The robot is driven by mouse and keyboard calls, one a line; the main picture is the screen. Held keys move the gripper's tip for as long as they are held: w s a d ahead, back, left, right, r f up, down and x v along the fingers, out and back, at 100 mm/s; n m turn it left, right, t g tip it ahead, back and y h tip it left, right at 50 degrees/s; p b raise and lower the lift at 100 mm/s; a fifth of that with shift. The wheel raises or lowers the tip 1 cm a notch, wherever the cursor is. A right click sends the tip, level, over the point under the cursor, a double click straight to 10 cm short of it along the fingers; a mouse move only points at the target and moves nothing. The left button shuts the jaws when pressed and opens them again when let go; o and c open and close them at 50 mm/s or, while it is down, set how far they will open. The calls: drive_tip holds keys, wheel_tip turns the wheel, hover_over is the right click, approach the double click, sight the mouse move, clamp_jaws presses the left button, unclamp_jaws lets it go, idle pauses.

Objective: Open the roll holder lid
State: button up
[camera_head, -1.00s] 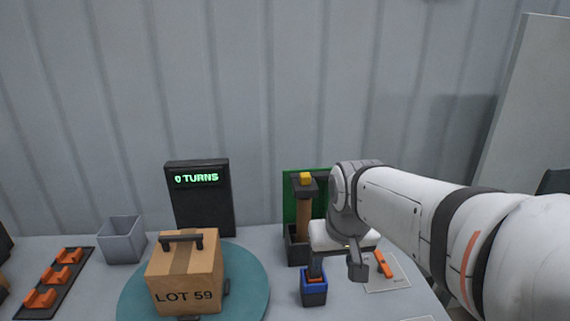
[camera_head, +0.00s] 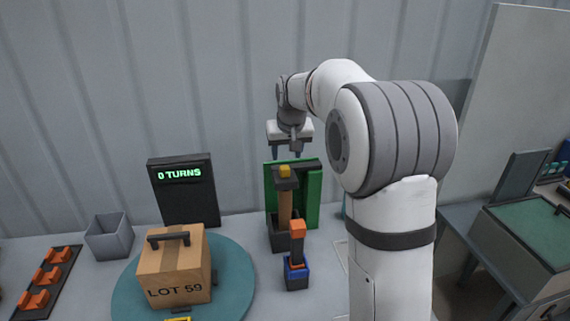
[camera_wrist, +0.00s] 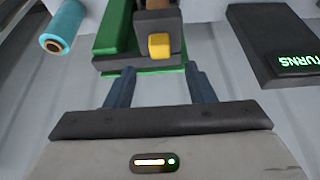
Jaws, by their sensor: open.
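The roll holder (camera_head: 279,239) stands at the back of the table, with a dark base, a brown upright and a green panel (camera_head: 313,199) behind. What looks like its dark lid (camera_head: 286,184) is on top and carries a yellow tab (camera_head: 285,171). The lid appears down. My gripper (camera_head: 286,155) is open and empty, just above the tab. In the wrist view my gripper (camera_wrist: 160,88) has its fingers spread, with the yellow tab (camera_wrist: 159,46) ahead between them, apart from both. The holder's lower part is cut off there.
An orange-topped tool (camera_head: 297,232) stands in a blue-rimmed block (camera_head: 297,274) in front of the holder. A LOT 59 box (camera_head: 175,272) sits on a teal turntable (camera_head: 237,285). A TURNS display (camera_head: 184,194) stands behind. A cyan roll (camera_wrist: 64,22) shows in the wrist view.

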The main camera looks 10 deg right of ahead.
sight(285, 168)
drive_tip(key=p+x, duration=0.1)
drive_tip(key=x, duration=0.6)
drive_tip(key=shift+f+p, duration=0.1)
drive_tip(key=shift+p, duration=0.25)
drive_tip(key=shift+c, duration=0.2)
